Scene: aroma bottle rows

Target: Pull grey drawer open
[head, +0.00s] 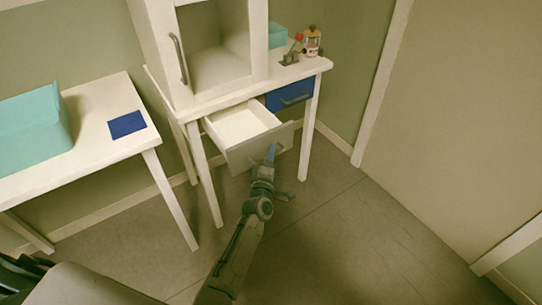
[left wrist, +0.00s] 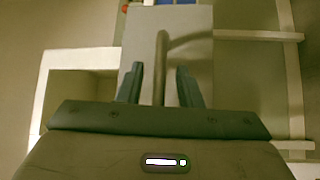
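The grey drawer (head: 258,153) stands pulled out under the white table, and its white inside shows empty. In the left wrist view, its grey front (left wrist: 190,75) is ahead with a bar handle (left wrist: 160,68) on it. My left gripper (head: 281,170) is at the drawer front in the head view. In the left wrist view, the fingers of the left gripper (left wrist: 159,84) are spread, with the handle bar between them and gaps on both sides. My right gripper is not in view.
A shut blue drawer (head: 290,95) sits right of the grey one. A white open-fronted cabinet (head: 258,40) and a small jar (head: 312,44) stand on the table. A second white table (head: 95,95) with a teal box (head: 35,125) is left. The floor (head: 370,235) at right is clear.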

